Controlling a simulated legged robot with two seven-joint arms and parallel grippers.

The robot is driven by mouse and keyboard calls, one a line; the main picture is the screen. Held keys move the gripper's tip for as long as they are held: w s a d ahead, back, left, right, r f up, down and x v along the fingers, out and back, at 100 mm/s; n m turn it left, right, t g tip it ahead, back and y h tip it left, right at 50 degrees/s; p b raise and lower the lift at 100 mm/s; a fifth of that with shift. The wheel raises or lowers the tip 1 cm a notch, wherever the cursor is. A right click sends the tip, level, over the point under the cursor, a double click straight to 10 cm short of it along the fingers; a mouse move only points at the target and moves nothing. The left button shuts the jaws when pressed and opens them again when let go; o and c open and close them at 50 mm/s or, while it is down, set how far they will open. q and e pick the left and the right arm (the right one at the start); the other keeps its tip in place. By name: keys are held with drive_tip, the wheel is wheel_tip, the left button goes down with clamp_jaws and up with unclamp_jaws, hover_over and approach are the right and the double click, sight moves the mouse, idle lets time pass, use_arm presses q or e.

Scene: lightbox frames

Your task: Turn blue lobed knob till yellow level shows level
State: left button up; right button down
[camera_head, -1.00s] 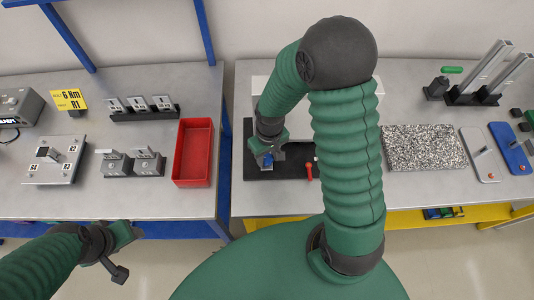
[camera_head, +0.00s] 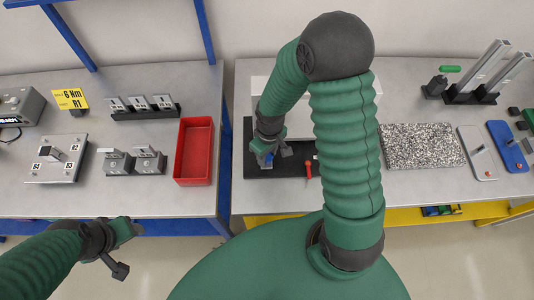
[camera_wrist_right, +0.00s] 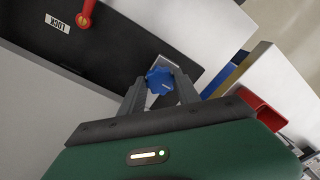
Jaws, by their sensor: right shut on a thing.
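The blue lobed knob (camera_wrist_right: 160,80) sits between the two fingers of my right gripper (camera_wrist_right: 160,92) in the right wrist view. The fingers are shut on it, with a pale plate behind. In the head view the right gripper (camera_head: 269,160) is over the dark base (camera_head: 289,172), and a little blue of the knob shows there. I cannot make out a yellow level in either view; my right arm covers part of that fixture. My left gripper (camera_head: 125,250) hangs in front of the left table's edge; its jaws are unclear.
A red lever (camera_head: 308,167) stands right of the gripper; it shows in the wrist view (camera_wrist_right: 86,18) beside a LOCK label (camera_wrist_right: 57,23). A red bin (camera_head: 194,151) is on the left table. A speckled slab (camera_head: 423,147) lies to the right. A gap separates the tables.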

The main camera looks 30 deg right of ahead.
sight(269, 157)
drive_tip(key=c, duration=1.1)
unclamp_jaws()
drive_tip(key=shift+w+r, duration=0.15)
drive_tip(key=shift+w, duration=0.15)
drive_tip(key=shift+c, duration=0.2)
drive_tip(key=shift+o, duration=1.3)
drive_tip(key=shift+s, duration=0.1)
wheel_tip(269, 157, up, 16)
drive_tip(key=shift+s+d+r+p, duration=0.25)
drive_tip(key=shift+d+p, duration=0.05)
